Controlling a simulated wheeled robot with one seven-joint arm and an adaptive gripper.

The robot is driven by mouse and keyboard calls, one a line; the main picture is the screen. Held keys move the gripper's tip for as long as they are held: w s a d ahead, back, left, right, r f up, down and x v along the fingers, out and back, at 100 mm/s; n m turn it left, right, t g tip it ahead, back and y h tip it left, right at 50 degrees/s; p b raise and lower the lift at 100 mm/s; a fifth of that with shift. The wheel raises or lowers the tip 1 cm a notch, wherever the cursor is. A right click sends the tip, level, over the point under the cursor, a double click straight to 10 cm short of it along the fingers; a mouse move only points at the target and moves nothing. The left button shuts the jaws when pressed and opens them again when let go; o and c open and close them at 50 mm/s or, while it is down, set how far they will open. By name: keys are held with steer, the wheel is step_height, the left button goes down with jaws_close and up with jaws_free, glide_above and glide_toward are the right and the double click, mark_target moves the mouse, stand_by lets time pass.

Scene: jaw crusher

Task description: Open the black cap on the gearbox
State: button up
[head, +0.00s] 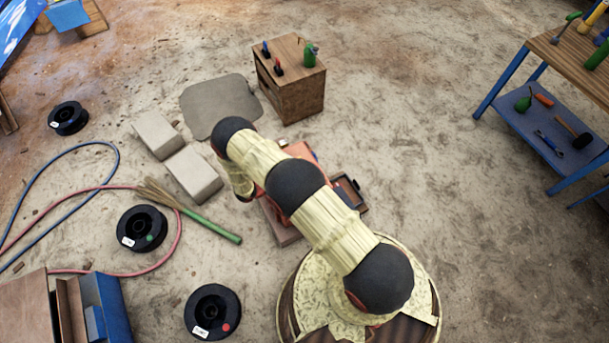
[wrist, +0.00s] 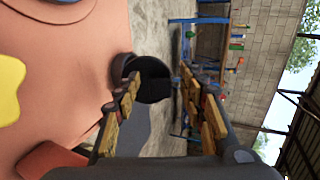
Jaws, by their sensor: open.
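The orange gearbox housing (wrist: 60,70) fills the left of the wrist view, with a yellow patch on its face. The round black cap (wrist: 152,82) sticks out from its right edge, near the picture's middle. My gripper (wrist: 160,77) is open, with its yellow-padded fingers to the left and right of the cap in the picture. I cannot tell whether either finger touches it. In the head view, my arm covers most of the gearbox (head: 302,151), and the cap and gripper are hidden.
A wooden crate (head: 290,92) with small items stands behind the gearbox. Concrete blocks (head: 194,173), a green-handled broom (head: 205,225) and black spools (head: 141,228) lie at left. A blue-framed workbench (head: 570,60) stands at right. Bare ground lies between the gearbox and workbench.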

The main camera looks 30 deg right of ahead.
steer(key=v, duration=1.2)
